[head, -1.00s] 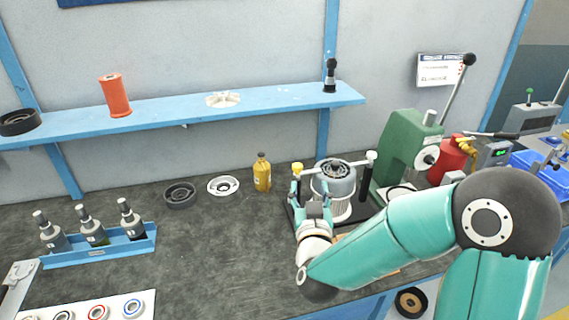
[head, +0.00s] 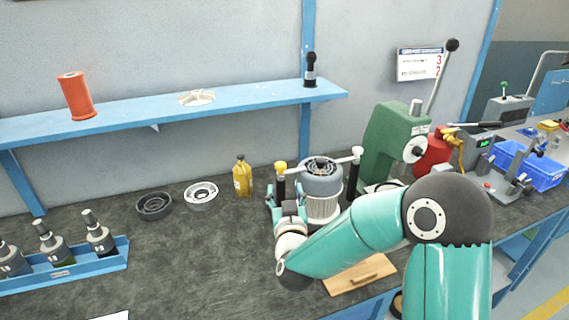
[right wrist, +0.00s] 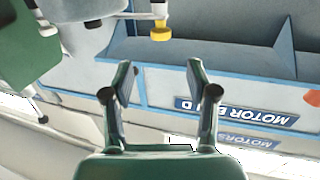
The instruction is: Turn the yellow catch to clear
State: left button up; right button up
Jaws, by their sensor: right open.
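The yellow catch (head: 281,166) is a small yellow knob on top of a dark post, at the left end of the clamp bar over the blower unit (head: 321,182). It also shows in the right wrist view (right wrist: 160,34), at the top middle beyond the fingertips. My right gripper (head: 287,196) is just in front of and below the catch in the head view. In the right wrist view its two fingers (right wrist: 160,72) are apart with nothing between them, and the catch is clear of them. My left gripper is not in view.
A yellow bottle (head: 243,177) stands left of the blower unit, with two round parts beside it. A green press (head: 393,142) stands close on the right. A wooden board (head: 360,274) lies in front, partly behind my arm. The bench's middle left is clear.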

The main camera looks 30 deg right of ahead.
aim_at(281, 169)
jog(key=p+x, duration=0.2)
jog(key=x, duration=1)
jog(key=shift+f+p, duration=0.1)
jog(key=shift+p, duration=0.3)
